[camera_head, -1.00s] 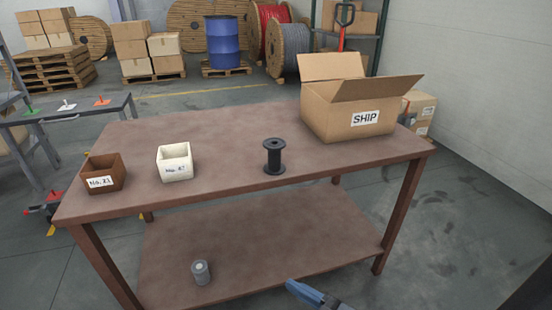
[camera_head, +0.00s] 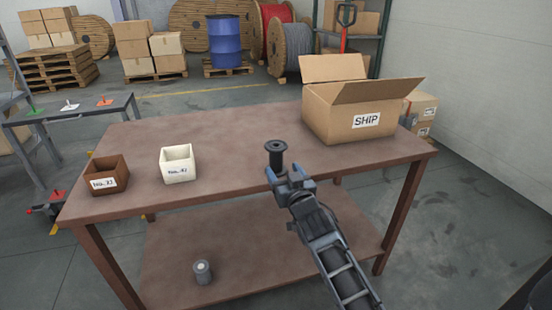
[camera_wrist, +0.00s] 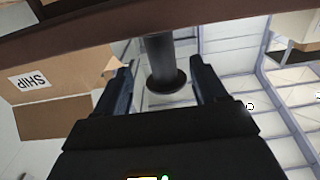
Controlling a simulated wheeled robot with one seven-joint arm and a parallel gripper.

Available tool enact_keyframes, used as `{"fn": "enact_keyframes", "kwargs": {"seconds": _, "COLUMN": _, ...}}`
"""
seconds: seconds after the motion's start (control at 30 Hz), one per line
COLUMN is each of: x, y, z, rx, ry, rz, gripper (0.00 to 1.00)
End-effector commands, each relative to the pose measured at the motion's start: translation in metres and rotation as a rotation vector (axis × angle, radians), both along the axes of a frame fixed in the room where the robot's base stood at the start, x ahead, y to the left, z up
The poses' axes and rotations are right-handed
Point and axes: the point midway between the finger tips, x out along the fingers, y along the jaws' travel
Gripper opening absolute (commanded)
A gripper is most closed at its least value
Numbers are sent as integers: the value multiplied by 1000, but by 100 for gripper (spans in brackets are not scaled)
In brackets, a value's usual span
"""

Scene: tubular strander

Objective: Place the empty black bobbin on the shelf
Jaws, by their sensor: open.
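The empty black bobbin (camera_head: 275,149) stands upright on the brown table top, near its front edge. Its lower part is hidden behind my gripper (camera_head: 287,172) in the head view. My gripper is open, with its fingers pointing at the bobbin from the front. In the wrist view, the bobbin (camera_wrist: 163,65) shows between and beyond the two fingers of my gripper (camera_wrist: 161,80); I cannot tell whether either finger touches it. The table's lower shelf (camera_head: 215,240) is brown, with a small grey spool (camera_head: 202,271) on its front left part.
On the table top (camera_head: 235,135) stand a brown box (camera_head: 107,176), a white box (camera_head: 177,164) and an open SHIP carton (camera_head: 350,118) at the back right. The table's front edge lies under my gripper. The middle of the top is clear.

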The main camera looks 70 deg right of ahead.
Motion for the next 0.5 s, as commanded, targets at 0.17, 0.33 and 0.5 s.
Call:
{"fn": "enact_keyframes", "kwargs": {"seconds": 0.17, "x": 13, "y": -14, "z": 1, "rx": -1, "ry": -1, "rz": 1, "gripper": 71}}
{"fn": "enact_keyframes", "kwargs": {"seconds": 0.33, "x": 26, "y": -29, "z": 1, "rx": -1, "ry": -1, "rz": 1, "gripper": 71}}
{"fn": "enact_keyframes", "kwargs": {"seconds": 0.5, "x": 41, "y": -45, "z": -1, "rx": -2, "ry": -1, "rz": 2, "gripper": 71}}
